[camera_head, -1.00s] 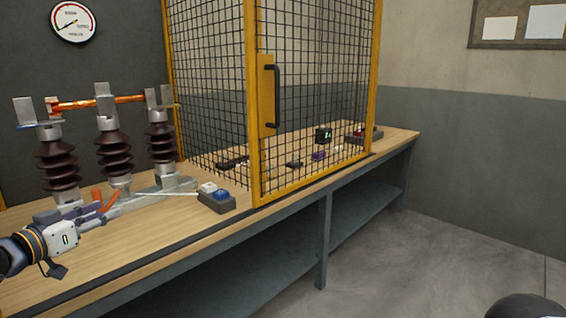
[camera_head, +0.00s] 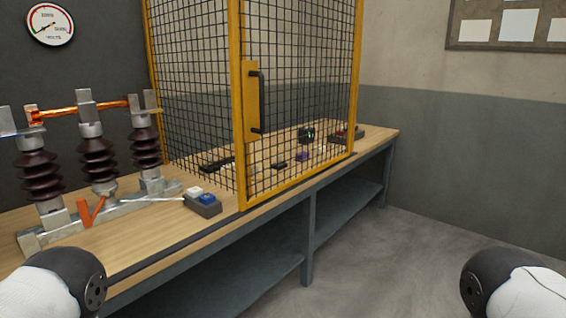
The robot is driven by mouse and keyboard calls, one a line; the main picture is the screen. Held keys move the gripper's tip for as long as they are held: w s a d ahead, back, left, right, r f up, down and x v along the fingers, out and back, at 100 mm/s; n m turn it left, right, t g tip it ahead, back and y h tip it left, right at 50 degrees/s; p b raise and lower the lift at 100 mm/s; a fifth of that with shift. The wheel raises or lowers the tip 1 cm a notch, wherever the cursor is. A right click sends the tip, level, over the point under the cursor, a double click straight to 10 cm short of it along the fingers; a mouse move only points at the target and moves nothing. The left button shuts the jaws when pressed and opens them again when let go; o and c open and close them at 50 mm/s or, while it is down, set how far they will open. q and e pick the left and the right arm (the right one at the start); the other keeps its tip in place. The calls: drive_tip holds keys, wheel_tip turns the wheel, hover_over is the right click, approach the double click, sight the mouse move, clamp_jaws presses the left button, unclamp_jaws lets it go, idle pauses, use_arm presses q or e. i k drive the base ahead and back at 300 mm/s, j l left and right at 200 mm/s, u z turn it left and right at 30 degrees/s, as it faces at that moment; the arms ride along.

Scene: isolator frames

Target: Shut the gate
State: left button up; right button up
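The gate is a yellow-framed panel of black wire mesh (camera_head: 300,90) on the bench, with a black bar handle (camera_head: 257,101) on a yellow plate near its left edge. Its frame stands along the bench's front edge and meets another mesh panel (camera_head: 190,85) at the corner post; I cannot tell whether it is latched. Parts of my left arm show at the lower left and of my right arm at the lower right. Neither gripper is in view, and nothing touches the handle.
An isolator with brown ribbed insulators (camera_head: 97,160) and an orange bar stands on the wooden bench (camera_head: 150,222) at left. A control box (camera_head: 202,203) with white and blue buttons sits by the corner post. Small items lie behind the mesh. The floor (camera_head: 400,265) at right is clear.

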sight(253, 90)
drive_tip(key=i+l+u, duration=0.15)
drive_tip(key=i+l, duration=1.45)
drive_tip(key=i, duration=0.05)
